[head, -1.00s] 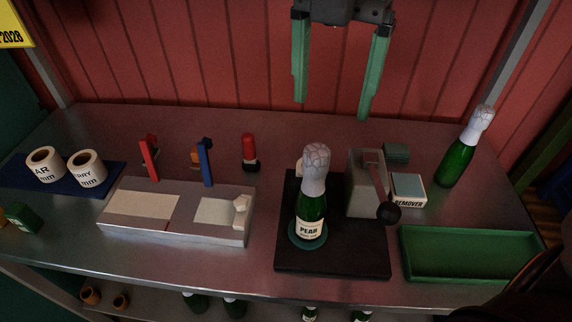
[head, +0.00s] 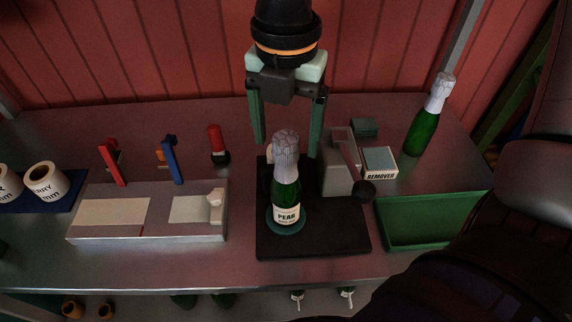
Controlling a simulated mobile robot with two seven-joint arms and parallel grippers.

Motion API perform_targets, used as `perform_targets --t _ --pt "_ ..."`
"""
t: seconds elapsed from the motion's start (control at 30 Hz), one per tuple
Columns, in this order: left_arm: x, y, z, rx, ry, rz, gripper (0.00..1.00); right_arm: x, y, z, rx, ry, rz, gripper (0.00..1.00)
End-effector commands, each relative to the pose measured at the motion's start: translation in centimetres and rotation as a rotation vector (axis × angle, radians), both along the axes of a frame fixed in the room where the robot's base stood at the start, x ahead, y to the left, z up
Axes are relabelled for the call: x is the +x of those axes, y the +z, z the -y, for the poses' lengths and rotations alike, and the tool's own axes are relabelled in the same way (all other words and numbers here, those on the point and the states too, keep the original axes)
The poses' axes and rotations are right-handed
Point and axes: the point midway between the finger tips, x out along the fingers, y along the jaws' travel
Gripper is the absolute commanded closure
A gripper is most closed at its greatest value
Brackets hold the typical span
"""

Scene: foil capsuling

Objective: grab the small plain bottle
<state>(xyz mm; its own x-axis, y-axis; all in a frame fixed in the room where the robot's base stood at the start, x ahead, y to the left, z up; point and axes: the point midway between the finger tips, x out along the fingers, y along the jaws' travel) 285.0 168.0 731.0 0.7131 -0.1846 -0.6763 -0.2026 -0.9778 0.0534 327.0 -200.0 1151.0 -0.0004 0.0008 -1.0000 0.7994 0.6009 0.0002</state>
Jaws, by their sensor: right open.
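A small green bottle with a white foil top and no label showing (head: 423,130) stands upright at the back right of the bench. Another green foil-topped bottle, labelled PEAR (head: 287,196), stands upright on a round teal pad on the black base of a bench device. My right gripper (head: 287,147) is open, pointing down, its two green fingers on either side of the PEAR bottle's foil top in the picture. The fingers look to be behind that bottle, and I see no contact. It is left of the unlabelled bottle and apart from it. My left gripper is out of view.
A grey lever device (head: 340,175) and a REMOVER box (head: 379,163) stand between the two bottles. A green tray (head: 425,240) lies front right. A grey labelling block (head: 150,238) and label rolls (head: 45,180) are left. More bottles show on the lower shelf.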

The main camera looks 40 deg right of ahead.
Motion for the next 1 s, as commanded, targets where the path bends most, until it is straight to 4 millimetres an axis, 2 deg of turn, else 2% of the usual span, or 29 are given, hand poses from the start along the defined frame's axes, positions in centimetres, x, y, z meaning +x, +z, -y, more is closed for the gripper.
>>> perform_targets --t 0.17,0.43,1.0 --pt "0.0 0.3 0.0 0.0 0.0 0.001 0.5 0.0 -1.9 0.0 -0.001 -0.001 -0.001 0.19" --pt "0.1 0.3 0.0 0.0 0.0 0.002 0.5 0.0 -2.1 0.0 0.0 -0.003 0.002 0.19" --pt "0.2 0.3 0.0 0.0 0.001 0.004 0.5 0.1 -2.1 0.0 -0.001 -0.002 0.002 0.83"
